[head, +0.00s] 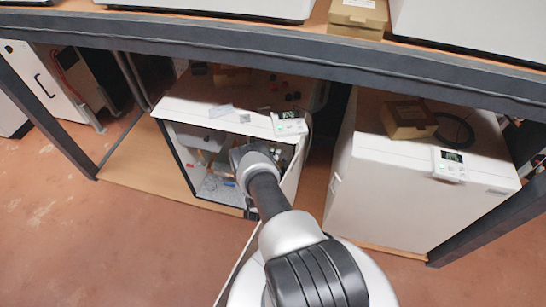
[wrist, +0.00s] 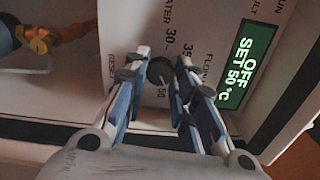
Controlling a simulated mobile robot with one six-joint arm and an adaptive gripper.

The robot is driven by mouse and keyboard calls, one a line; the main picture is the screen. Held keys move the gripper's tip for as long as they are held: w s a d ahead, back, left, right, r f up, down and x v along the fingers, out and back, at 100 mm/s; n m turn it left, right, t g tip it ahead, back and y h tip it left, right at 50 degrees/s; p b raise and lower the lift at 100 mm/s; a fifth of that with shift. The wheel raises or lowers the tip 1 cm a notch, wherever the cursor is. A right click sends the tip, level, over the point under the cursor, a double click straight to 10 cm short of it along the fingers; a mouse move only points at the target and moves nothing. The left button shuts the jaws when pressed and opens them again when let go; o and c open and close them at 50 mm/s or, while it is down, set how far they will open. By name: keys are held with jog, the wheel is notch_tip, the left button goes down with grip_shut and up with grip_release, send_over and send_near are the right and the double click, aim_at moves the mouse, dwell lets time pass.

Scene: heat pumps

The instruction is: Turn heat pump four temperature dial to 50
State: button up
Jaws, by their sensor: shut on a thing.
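The temperature dial (wrist: 160,70) is a small dark round knob on a white control panel (wrist: 200,20), with printed numbers 30, 35 and 50 near it. My gripper (wrist: 163,58) has its two blue-and-grey fingers on either side of the dial and is shut on it. The green display (wrist: 246,62) reads OFF, SET 50 °C. My fingertips and the dial cannot be made out there.
Another white heat pump (head: 370,200) stands to the right, with a control panel (head: 449,165) and a brown box (head: 408,118) on top. A dark shelf beam (head: 290,62) runs above both. Yellow and red fittings (wrist: 40,38) show at the wrist view's left. Floor in front is clear.

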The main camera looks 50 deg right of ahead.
jog(key=shift+m, duration=1.6)
jog(key=o, duration=1.1)
jog(key=shift+c, duration=0.2)
jog(key=shift+a, duration=0.1)
jog(key=v, duration=0.7)
jog(key=shift+s, duration=0.15)
jog(key=shift+a, duration=0.15)
